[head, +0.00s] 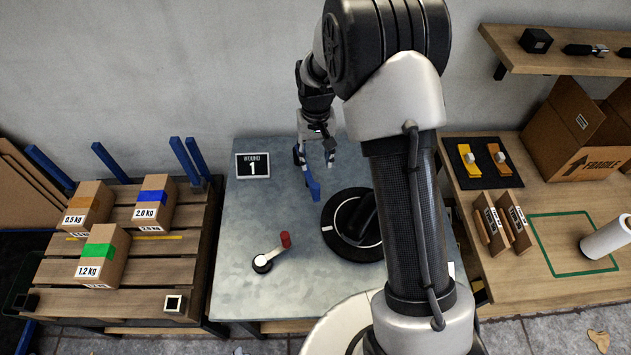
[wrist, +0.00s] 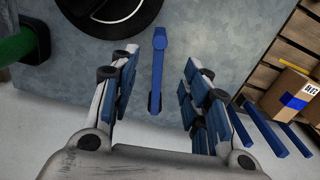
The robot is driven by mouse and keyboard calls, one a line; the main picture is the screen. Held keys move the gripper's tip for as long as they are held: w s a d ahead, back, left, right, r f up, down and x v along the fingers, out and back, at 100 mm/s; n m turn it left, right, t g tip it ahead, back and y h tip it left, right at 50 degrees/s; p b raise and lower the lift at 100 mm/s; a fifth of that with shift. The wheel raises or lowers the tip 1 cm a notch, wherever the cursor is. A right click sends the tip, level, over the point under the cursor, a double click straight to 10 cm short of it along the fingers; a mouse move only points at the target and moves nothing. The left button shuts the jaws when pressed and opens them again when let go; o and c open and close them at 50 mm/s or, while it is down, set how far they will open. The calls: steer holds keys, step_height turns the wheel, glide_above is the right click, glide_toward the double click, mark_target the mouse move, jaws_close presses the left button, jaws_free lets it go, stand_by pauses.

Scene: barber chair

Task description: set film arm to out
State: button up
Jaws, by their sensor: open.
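A blue arm (head: 314,190), which looks like the film arm, stands on the grey metal bench top (head: 245,225), beside a black round turntable (head: 338,212). My gripper (head: 316,155) is at the back of the bench, pointing down around the blue arm. In the wrist view my gripper (wrist: 158,62) is open, with one finger on each side of the blue arm (wrist: 158,70). Gaps show between the blue arm and both fingers. The base of the blue arm is hard to make out.
A white lever with a red knob (head: 285,239) sits at the front left of the bench. A sign reading 1 (head: 253,166) lies at back left. Boxes (head: 103,250) stand on the left pallet. My arm hides the bench's right part. A wooden table (head: 545,200) is at right.

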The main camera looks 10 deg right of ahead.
mark_target(316, 186)
step_height(316, 186, down, 15)
steer(key=b, duration=0.3)
steer(key=shift+f, duration=0.1)
steer(key=shift+c, duration=0.2)
jaws_close()
stand_by(0.5)
